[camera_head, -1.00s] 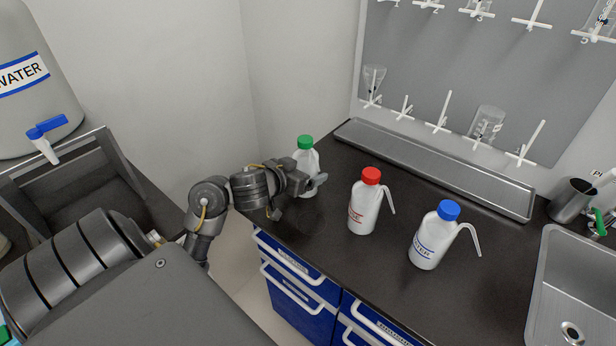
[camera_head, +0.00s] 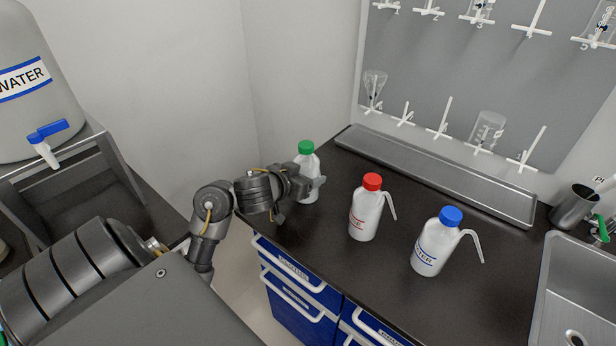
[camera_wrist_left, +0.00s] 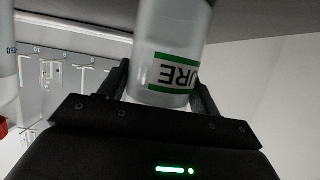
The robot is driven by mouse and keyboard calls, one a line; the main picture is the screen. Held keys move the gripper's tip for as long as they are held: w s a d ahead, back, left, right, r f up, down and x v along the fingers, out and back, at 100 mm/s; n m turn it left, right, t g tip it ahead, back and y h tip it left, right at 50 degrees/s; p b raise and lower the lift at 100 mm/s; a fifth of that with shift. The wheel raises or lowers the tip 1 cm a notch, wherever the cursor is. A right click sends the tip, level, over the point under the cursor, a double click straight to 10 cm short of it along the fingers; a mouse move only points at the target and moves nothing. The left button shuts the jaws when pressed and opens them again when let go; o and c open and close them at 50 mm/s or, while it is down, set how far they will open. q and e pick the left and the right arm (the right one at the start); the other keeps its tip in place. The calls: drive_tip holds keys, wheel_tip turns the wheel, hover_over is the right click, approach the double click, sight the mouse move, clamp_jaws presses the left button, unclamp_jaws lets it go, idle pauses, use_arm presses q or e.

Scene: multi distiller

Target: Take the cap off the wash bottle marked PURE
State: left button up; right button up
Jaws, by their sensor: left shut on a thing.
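The wash bottle marked PURE (camera_head: 308,165) stands upright at the back left of the dark counter, with its green cap (camera_head: 306,147) on. My left gripper (camera_head: 310,187) is shut on the bottle's body below the cap. In the left wrist view the bottle (camera_wrist_left: 170,75) sits between the two fingers, with "URE" and green bands of its label showing upside down. The cap is out of the left wrist view. My right gripper is not in view.
A red-capped bottle (camera_head: 366,212) and a blue-capped bottle (camera_head: 436,245) with spouts stand to the right. A metal tray (camera_head: 440,178) lies along the wall below a drying rack (camera_head: 470,95). A sink (camera_head: 575,290) is at far right. The counter's front middle is clear.

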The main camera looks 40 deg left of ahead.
sight(302, 163)
use_arm(q)
drive_tip(key=r+p, duration=0.2)
drive_tip(key=r, duration=0.1)
drive_tip(key=r+p, duration=0.2)
drive_tip(key=shift+s+d, duration=0.25)
drive_tip(key=shift+s, duration=0.05)
drive_tip(key=s+d+r+p, duration=0.8)
drive_tip(key=s+p, duration=0.2)
drive_tip(key=p, duration=0.4)
drive_tip(key=shift+d, duration=0.2)
